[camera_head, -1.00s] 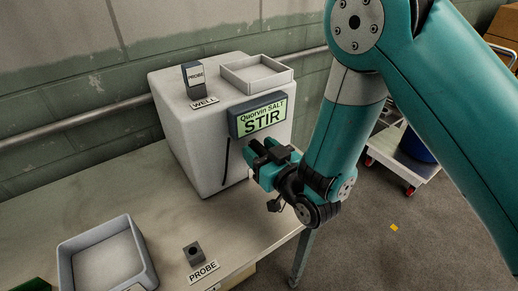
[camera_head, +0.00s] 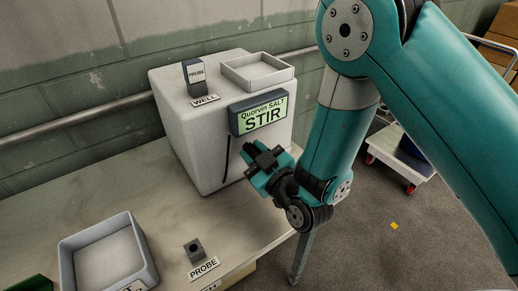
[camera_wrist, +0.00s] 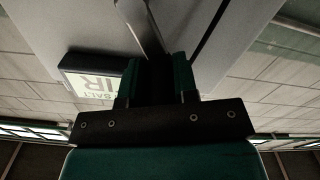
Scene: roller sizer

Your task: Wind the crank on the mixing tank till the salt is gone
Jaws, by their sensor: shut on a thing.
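The mixing tank (camera_head: 190,135) is a pale grey box on the table. Its front display (camera_head: 262,115) reads "Quorvin SALT STIR" on green; part of it also shows in the wrist view (camera_wrist: 92,86). My gripper (camera_head: 252,153) is at the tank's front face, below the display. In the wrist view, my gripper (camera_wrist: 155,62) is shut on the crank (camera_wrist: 140,22), a grey metal bar running up from between the fingers. The crank's grip is hidden by the fingers. A dark vertical slot (camera_head: 227,160) marks the tank's front. The salt is not visible.
A probe block (camera_head: 194,77) stands in the well on the tank top, beside an open tray (camera_head: 258,84). A grey bin (camera_head: 68,262) and a probe holder (camera_head: 194,251) sit on the table. A cart (camera_head: 400,165) stands on the floor at right.

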